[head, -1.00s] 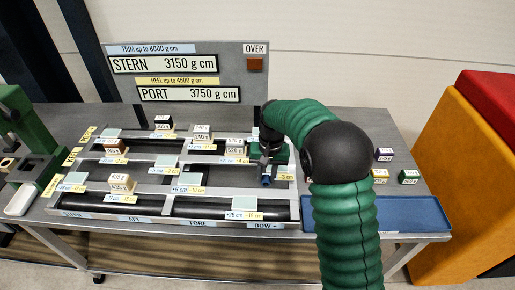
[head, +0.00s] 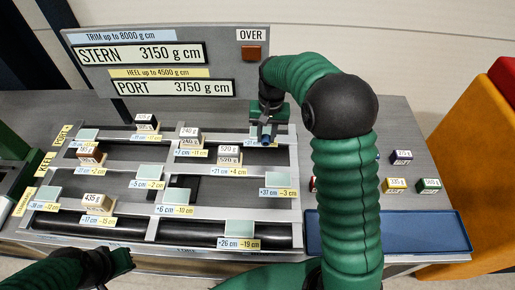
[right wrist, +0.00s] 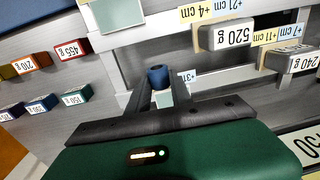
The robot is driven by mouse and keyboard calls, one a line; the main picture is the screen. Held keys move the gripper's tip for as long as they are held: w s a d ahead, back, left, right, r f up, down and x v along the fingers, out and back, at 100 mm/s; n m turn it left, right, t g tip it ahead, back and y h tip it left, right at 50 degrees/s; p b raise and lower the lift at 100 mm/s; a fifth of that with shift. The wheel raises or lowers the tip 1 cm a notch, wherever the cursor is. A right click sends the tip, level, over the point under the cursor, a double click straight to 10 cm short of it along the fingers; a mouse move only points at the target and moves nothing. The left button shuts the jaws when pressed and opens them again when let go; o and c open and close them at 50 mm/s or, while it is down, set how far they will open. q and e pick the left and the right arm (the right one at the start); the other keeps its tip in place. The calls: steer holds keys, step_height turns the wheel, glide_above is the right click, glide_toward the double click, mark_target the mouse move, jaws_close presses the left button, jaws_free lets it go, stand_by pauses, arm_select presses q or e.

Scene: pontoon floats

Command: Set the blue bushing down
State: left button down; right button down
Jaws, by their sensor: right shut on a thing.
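The blue bushing (head: 265,141) is small and round, and shows at the tip of my right gripper (head: 266,132) in the head view. In the right wrist view the bushing (right wrist: 157,76) sits between the ends of the two dark fingers (right wrist: 160,95), which are shut on it. The gripper is over the back right part of the grey float frame (head: 230,214). I cannot tell whether the bushing touches the frame. My left gripper (head: 120,261) shows at the lower left, away from the bushing; its jaws are unclear.
Weight blocks stand on the frame, among them a 520 g block (head: 229,156) and a 240 g block (head: 188,138). A pale pad (head: 277,181) is empty in front of my right gripper. Coloured blocks (head: 400,157) and a blue tray (head: 420,230) are at the right. A display panel (head: 160,65) rises behind.

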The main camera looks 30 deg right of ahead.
steer(key=shift+w+f, duration=0.25)
steer(key=b, duration=0.4)
glide_above(264, 163)
steer(key=s+a, duration=0.1)
steer(key=s, duration=0.1)
step_height(264, 163, down, 6)
step_height(264, 163, down, 11)
steer(key=shift+r+p, duration=0.15)
steer(key=shift+p, duration=0.45)
steer(key=c, duration=1.1)
jaws_free()
steer(key=shift+c, duration=0.2)
